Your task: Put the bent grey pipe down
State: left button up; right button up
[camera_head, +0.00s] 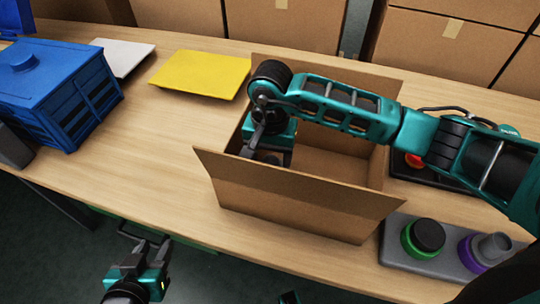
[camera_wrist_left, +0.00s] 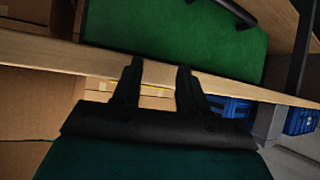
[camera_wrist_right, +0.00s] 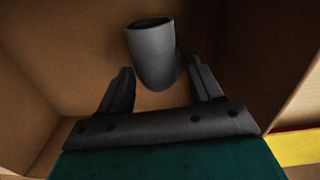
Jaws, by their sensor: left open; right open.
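The bent grey pipe (camera_wrist_right: 153,52) shows in the right wrist view inside the open cardboard box (camera_head: 305,208). Its open end faces up in that picture, and its lower part lies between and beyond the fingers. My right gripper (camera_wrist_right: 160,72) is open around the pipe's near part; I cannot tell whether a finger touches it. In the head view my right arm reaches into the box from the right, and the box wall and arm hide the pipe. My left gripper (camera_head: 146,243) is open and empty in front of the table edge; its fingers show in the left wrist view (camera_wrist_left: 160,70).
A blue crate (camera_head: 60,90), a white sheet (camera_head: 122,57) and a yellow sheet (camera_head: 200,73) lie left of the box. A grey tray (camera_head: 395,245) with green and purple round parts stands right. Closed cartons line the back. The table's left middle is clear.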

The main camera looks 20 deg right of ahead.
aim_at(270, 154)
jog(key=shift+r, duration=0.1)
notch_tip(270, 154, up, 12)
jog(key=p, duration=0.1)
dwell(0.4)
